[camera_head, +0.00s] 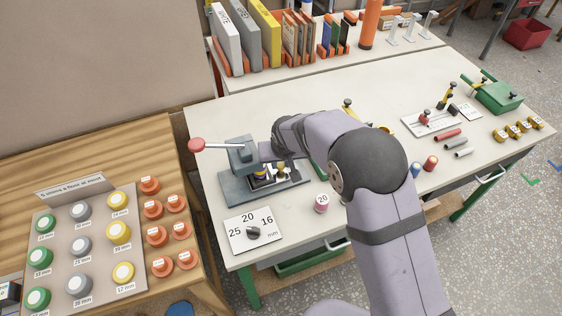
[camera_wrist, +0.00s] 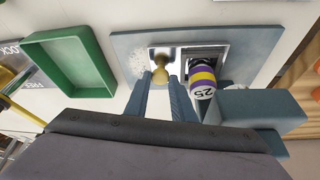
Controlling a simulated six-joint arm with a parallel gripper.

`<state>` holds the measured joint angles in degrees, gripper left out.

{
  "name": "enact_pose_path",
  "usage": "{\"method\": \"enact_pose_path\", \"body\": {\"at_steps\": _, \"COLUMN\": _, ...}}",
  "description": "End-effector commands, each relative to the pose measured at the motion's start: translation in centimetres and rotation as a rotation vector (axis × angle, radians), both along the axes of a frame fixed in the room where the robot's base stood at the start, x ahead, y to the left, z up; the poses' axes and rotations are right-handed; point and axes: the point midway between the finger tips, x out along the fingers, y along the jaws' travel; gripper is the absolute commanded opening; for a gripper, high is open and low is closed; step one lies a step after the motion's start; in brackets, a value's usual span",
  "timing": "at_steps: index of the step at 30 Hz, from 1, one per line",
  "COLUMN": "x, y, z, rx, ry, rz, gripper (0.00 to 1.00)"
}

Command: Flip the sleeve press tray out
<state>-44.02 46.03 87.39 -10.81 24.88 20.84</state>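The sleeve press (camera_head: 243,158) stands on the white table with a red-balled lever (camera_head: 196,145) pointing left. Its blue-grey base plate (camera_wrist: 258,45) carries a bright metal tray (camera_wrist: 199,54). A brass knob (camera_wrist: 161,62) stands at the tray's left in the wrist view; it also shows in the head view (camera_head: 281,172). My gripper (camera_wrist: 161,80) is open, with one fingertip on each side of the knob. I cannot tell whether they touch it.
A green bin (camera_wrist: 70,62) lies left of the press in the wrist view. A 25/20/16 mm dial plate (camera_head: 252,231) and a pink-and-white sleeve (camera_head: 321,203) stand in front of the press. A wooden table with coloured caps (camera_head: 85,240) is at left. The table behind the press is clear.

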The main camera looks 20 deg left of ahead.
Motion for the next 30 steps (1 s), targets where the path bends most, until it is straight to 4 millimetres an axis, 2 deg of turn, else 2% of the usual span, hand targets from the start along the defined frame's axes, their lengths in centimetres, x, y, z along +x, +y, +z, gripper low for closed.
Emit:
{"method": "enact_pose_path", "body": {"at_steps": 7, "x": 0.5, "y": -0.5, "z": 0.0, "rx": 0.0, "ry": 0.001, "rz": -0.004, "gripper": 0.0}}
{"method": "enact_pose_path", "body": {"at_steps": 15, "x": 4.7, "y": -4.7, "z": 0.0, "rx": -0.001, "ry": 0.001, "rz": -0.008, "gripper": 0.0}}
{"method": "enact_pose_path", "body": {"at_steps": 18, "x": 5.7, "y": -5.7, "z": 0.0, "rx": 0.001, "ry": 0.001, "rz": -0.005, "gripper": 0.0}}
{"method": "enact_pose_path", "body": {"at_steps": 29, "x": 6.3, "y": -6.3, "z": 0.1, "rx": -0.002, "ry": -0.002, "rz": -0.001, "gripper": 0.0}}
{"method": "enact_pose_path", "body": {"at_steps": 30, "x": 6.3, "y": -6.3, "z": 0.1, "rx": -0.002, "ry": -0.002, "rz": -0.001, "gripper": 0.32}}
